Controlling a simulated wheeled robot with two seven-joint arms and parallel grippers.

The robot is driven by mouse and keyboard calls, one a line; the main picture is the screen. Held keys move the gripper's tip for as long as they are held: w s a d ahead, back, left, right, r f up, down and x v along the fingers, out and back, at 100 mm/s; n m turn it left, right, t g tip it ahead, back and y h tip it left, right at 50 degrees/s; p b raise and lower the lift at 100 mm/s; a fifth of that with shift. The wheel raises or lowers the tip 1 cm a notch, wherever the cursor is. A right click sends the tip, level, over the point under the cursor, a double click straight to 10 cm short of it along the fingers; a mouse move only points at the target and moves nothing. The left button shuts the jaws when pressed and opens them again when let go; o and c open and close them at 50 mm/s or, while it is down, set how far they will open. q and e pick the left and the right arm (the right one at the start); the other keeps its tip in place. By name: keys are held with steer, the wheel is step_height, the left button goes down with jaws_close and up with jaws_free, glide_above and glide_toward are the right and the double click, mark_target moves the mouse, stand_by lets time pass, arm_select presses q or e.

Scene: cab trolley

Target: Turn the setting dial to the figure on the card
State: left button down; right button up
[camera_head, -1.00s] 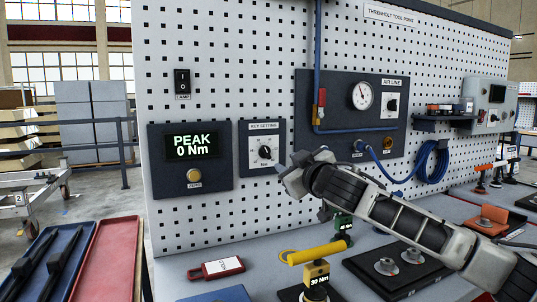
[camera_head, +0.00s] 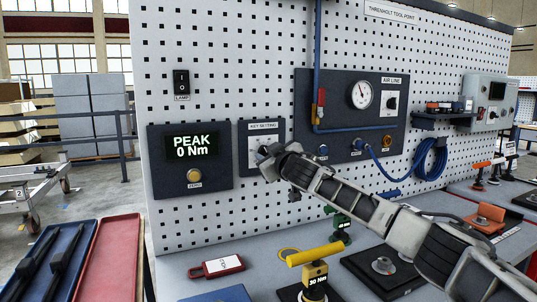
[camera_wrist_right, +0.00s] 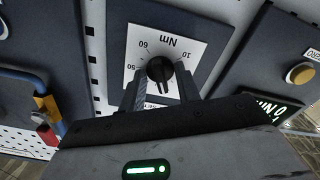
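The setting dial is a black knob (camera_wrist_right: 160,70) on a white plate marked Nm, with 10, 50 and 60 readable in the right wrist view. In the head view its dark panel (camera_head: 245,165) is partly hidden behind my right gripper (camera_head: 265,158). In the right wrist view my right gripper (camera_wrist_right: 161,82) has its fingers apart, one on each side of the knob; I cannot tell whether they touch it. A white card in a red holder (camera_head: 222,266) lies on the bench; its figure is too small to read. My left gripper is out of view.
Left of the dial is a display panel (camera_head: 190,162) reading PEAK 0 Nm, with a yellow zero button (camera_head: 194,176). The air line panel (camera_head: 350,115) is to the right. A yellow-handled tool (camera_head: 316,270) stands on the bench below. Red (camera_head: 106,265) and blue trays are at left.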

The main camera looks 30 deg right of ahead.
jaws_close()
arm_select(q)
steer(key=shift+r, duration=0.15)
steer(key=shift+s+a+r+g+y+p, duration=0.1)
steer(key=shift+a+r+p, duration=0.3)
steer(key=shift+p, duration=1.05)
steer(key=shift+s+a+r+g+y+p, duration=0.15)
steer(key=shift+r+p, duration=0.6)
steer(key=shift+p, duration=0.65)
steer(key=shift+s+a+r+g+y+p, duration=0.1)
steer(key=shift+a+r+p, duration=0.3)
steer(key=shift+p, duration=1.05)
arm_select(e)
steer(key=shift+n, duration=5.2)
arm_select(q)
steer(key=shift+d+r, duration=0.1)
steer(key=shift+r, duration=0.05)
